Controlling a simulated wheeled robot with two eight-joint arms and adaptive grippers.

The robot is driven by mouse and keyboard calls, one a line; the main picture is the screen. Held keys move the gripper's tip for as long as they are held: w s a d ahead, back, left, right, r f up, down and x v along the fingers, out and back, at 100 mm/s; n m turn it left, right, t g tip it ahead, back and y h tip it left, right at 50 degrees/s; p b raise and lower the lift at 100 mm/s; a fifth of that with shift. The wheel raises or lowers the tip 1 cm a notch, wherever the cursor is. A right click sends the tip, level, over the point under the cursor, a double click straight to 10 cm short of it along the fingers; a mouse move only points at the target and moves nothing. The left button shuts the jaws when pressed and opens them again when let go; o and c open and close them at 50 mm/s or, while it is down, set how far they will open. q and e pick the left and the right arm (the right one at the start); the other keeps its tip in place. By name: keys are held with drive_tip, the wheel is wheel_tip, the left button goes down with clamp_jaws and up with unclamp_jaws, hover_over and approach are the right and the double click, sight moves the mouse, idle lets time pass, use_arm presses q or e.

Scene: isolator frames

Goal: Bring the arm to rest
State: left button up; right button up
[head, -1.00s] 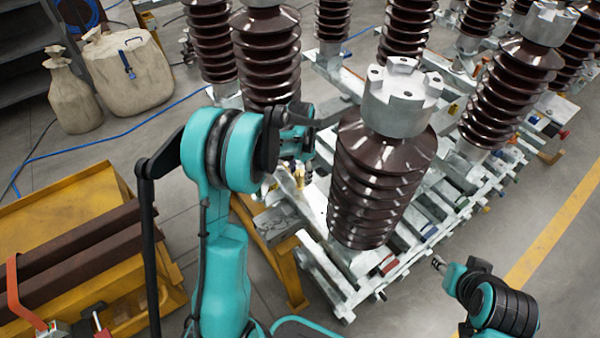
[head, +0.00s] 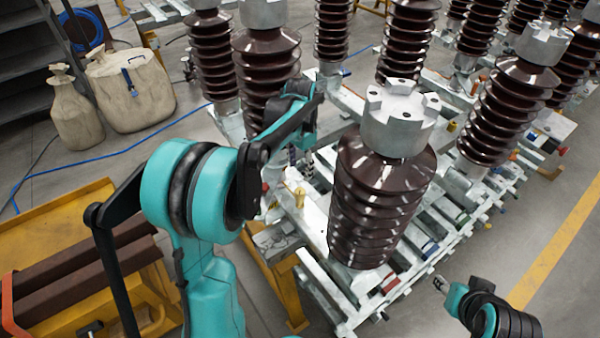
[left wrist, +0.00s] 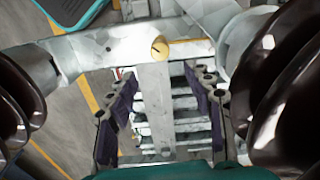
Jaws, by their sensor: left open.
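My left arm comes in from the left in the head view and bends over the metal isolator frame. My left gripper (head: 301,160) hangs between the ribbed brown isolators, mostly hidden by its own arm. In the left wrist view its two fingers (left wrist: 160,80) with purple pads stand apart, with nothing held between them. The frame's grey beams (left wrist: 120,47) lie behind the fingers, with a brass-coloured piece (left wrist: 160,47) on one; whether any finger touches them I cannot tell. My right gripper (head: 440,284) is small at lower right, beside the frame, its jaws unclear.
A large brown isolator (head: 385,195) with a grey metal cap stands just right of my left arm. Another isolator (head: 268,65) stands behind it. A yellow bin (head: 75,215) with brown bars is at left. Cream bags (head: 130,85) stand behind. Floor is clear at lower right.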

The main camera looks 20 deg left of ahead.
idle(0.5)
use_arm(q)
drive_tip(key=s+d+r+n+t, duration=0.2)
drive_tip(key=s+d+r+t, duration=0.3)
drive_tip(key=s, duration=0.6)
drive_tip(key=s+d+f+n+t, duration=0.2)
drive_tip(key=s+d+n, duration=0.1)
drive_tip(key=s, duration=0.6)
drive_tip(key=shift+s+d, duration=0.25)
drive_tip(key=shift+d, duration=0.35)
